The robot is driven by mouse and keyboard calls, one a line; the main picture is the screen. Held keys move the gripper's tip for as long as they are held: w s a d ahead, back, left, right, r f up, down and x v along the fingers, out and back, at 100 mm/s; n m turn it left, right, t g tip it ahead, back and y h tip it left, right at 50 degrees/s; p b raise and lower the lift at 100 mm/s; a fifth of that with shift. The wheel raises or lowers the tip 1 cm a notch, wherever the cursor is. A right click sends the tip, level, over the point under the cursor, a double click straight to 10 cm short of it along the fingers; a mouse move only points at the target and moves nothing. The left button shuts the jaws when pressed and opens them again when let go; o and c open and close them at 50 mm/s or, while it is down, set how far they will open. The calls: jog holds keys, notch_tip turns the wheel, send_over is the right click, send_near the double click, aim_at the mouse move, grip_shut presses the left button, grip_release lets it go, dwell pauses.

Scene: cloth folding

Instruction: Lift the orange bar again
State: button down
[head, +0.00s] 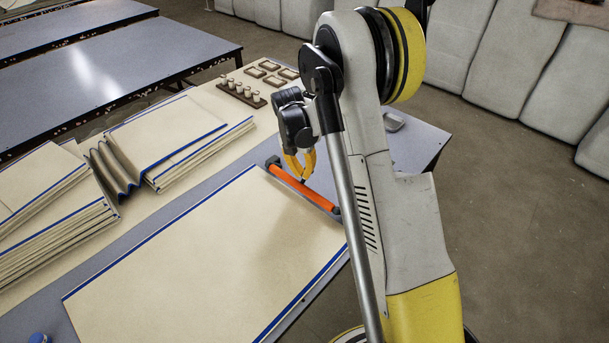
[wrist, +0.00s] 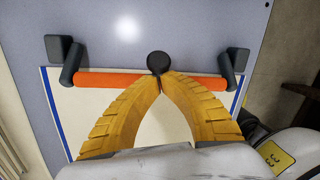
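The orange bar (head: 303,188) lies low across the far end of a cream cloth (head: 215,258) with blue edges. In the wrist view the bar (wrist: 110,79) runs left to right, with dark arms at both ends leading to dark blocks on the table. A round black knob (wrist: 159,64) stands at its middle. My gripper (wrist: 160,78) has its yellow fingers drawn together at the knob, with a thin dark part between the tips. In the head view my gripper (head: 304,177) reaches down onto the bar.
Folded cream cloths (head: 185,140) are stacked left of the bar. A rack with several small pegs (head: 241,92) and small wooden frames (head: 270,70) stand at the back.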

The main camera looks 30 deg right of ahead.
jog(key=shift+w+d+r, duration=0.15)
jog(key=shift+w+d, duration=0.05)
jog(key=shift+d, duration=0.3)
jog(key=shift+w+d+r, duration=0.1)
jog(key=shift+w+d, duration=0.05)
jog(key=shift+d, duration=0.35)
jog(key=shift+w+d, duration=0.2)
jog(key=shift+d, duration=0.35)
jog(key=shift+w+d, duration=0.2)
jog(key=shift+d, duration=0.3)
